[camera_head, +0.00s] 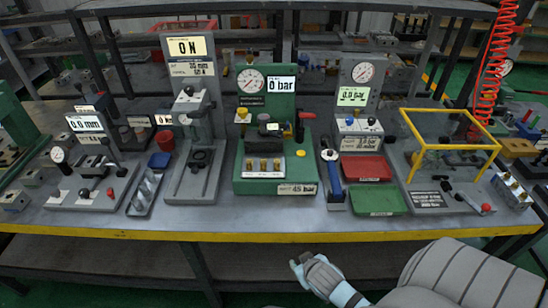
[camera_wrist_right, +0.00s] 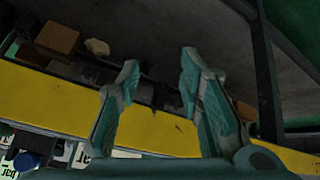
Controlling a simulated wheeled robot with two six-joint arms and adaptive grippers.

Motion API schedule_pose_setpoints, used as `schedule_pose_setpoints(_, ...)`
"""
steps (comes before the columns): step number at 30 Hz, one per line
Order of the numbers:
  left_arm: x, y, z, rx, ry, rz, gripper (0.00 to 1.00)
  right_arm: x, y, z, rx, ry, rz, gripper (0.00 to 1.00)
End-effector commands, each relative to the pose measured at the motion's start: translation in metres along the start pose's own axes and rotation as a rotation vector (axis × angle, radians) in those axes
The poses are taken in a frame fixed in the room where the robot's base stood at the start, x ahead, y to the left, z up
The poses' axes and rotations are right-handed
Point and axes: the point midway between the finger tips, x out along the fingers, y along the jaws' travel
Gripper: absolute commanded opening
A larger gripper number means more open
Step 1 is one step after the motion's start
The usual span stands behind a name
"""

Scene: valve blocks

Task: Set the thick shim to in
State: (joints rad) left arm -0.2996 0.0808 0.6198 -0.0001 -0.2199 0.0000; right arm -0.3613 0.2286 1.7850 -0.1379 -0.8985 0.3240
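I cannot single out the thick shim by a readable label. At the left of the bench in the head view is a grey gauge station (camera_head: 90,165) with a "mm" display (camera_head: 86,123), a round dial (camera_head: 58,154), and black and red knobs. Whether the shim belongs to it, I cannot tell. My right gripper (camera_head: 303,266) is in front of and below the bench's yellow front edge, away from all stations. In the right wrist view its two fingers (camera_wrist_right: 158,72) stand apart with nothing between them. My left gripper is not in view.
The bench's yellow edge (camera_head: 270,237) runs across the front. A grey press (camera_head: 196,150), a green pressure station (camera_head: 275,150), red (camera_head: 366,167) and green (camera_head: 375,199) trays, and a yellow frame (camera_head: 450,148) stand on it. A red coiled hose (camera_head: 491,70) hangs at right.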

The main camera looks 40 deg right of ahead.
Motion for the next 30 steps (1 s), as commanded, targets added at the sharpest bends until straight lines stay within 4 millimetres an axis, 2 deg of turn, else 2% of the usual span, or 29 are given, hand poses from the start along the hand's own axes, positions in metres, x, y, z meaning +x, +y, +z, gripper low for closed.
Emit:
schedule_pose_setpoints(1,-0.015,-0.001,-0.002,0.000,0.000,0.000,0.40,-0.042,0.007,-0.048,0.029,0.074,0.012,0.34)
schedule_pose_setpoints(2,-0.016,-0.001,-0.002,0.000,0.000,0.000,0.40,-0.053,0.017,-0.076,0.059,0.140,0.031,0.34)
schedule_pose_setpoints(3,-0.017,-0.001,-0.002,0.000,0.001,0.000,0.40,-0.064,0.029,-0.115,0.111,0.244,0.050,0.34)
schedule_pose_setpoints(4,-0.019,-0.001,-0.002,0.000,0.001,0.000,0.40,-0.074,0.037,-0.140,0.144,0.314,0.057,0.34)
schedule_pose_setpoints(6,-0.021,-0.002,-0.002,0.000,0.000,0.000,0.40,-0.098,0.049,-0.184,0.207,0.444,0.058,0.34)
schedule_pose_setpoints(9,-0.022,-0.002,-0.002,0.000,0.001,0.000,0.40,-0.118,0.057,-0.219,0.260,0.551,0.049,0.34)
schedule_pose_setpoints(11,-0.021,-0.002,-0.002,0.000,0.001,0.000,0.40,-0.119,0.059,-0.227,0.271,0.572,0.046,0.34)
schedule_pose_setpoints(14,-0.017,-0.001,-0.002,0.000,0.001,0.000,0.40,-0.104,0.061,-0.235,0.275,0.574,0.046,0.34)
schedule_pose_setpoints(24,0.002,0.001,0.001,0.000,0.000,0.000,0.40,-0.022,0.072,-0.283,0.275,0.571,0.046,0.34)
schedule_pose_setpoints(30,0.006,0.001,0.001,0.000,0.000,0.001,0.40,-0.003,0.074,-0.296,0.274,0.570,0.044,0.34)
